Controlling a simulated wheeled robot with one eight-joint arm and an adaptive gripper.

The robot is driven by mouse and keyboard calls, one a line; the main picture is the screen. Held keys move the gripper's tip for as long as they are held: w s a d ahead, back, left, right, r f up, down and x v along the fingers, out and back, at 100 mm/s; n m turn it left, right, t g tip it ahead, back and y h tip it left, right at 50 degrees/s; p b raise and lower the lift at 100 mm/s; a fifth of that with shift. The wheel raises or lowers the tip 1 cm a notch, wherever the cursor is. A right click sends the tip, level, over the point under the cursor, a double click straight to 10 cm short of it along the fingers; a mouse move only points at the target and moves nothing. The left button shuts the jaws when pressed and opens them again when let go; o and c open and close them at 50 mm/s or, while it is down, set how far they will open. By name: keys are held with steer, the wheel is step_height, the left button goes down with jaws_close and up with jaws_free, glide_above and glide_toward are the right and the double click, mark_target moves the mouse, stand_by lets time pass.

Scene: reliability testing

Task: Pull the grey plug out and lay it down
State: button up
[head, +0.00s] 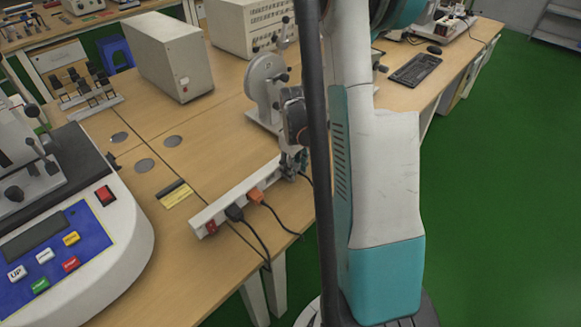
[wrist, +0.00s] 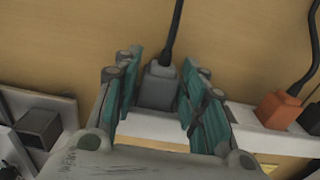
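The grey plug (wrist: 158,88) sits upright in the white power strip (wrist: 243,120) in the wrist view, with its dark cable running up and away. My gripper (wrist: 160,95) has its two teal fingers on either side of the plug. The fingers look open, with narrow gaps to the plug; whether either one touches it is hard to tell. In the head view my gripper (head: 291,163) is down at the far end of the power strip (head: 222,204), partly behind my arm. The grey plug is not clearly visible there.
An orange plug (head: 256,195) and a black plug (head: 235,212) sit in the same strip, with cables hanging over the table edge. A red switch (head: 210,227) is at the near end. A grey wheel-like device (head: 266,88) stands just behind. Bare table (head: 220,150) lies left of the strip.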

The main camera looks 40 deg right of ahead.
jaws_close()
steer(key=shift+s, duration=0.2)
steer(key=shift+s, duration=0.35)
steer(key=shift+s+d, duration=0.2)
steer(key=shift+s, duration=1.4)
steer(key=shift+s+b, duration=0.3)
steer(key=shift+s, duration=0.15)
